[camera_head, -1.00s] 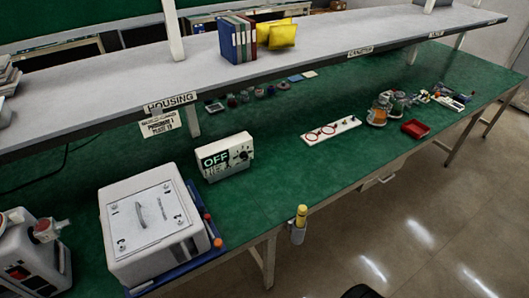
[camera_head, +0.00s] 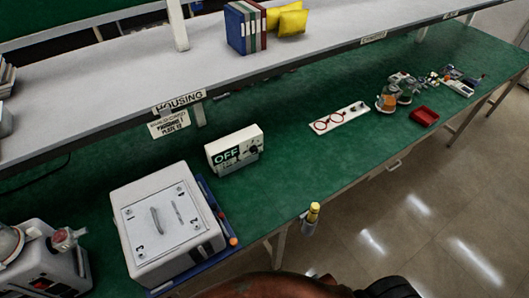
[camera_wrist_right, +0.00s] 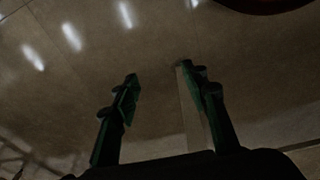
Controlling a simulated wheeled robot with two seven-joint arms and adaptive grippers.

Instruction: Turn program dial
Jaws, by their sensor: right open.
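The dial's exact pointer position is too small to read. My right gripper (camera_wrist_right: 158,92) is open and empty in the right wrist view, with its two dark green fingers apart over the floor. It is away from the box. My left gripper is in no view.
A white square machine (camera_head: 165,222) stands on a blue tray left of the control box. A yellow-capped bottle (camera_head: 313,212) hangs at the bench's front edge. A white strip with red rings (camera_head: 338,119) and a red tray (camera_head: 424,117) lie to the right. A shelf (camera_head: 270,69) overhangs the back.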

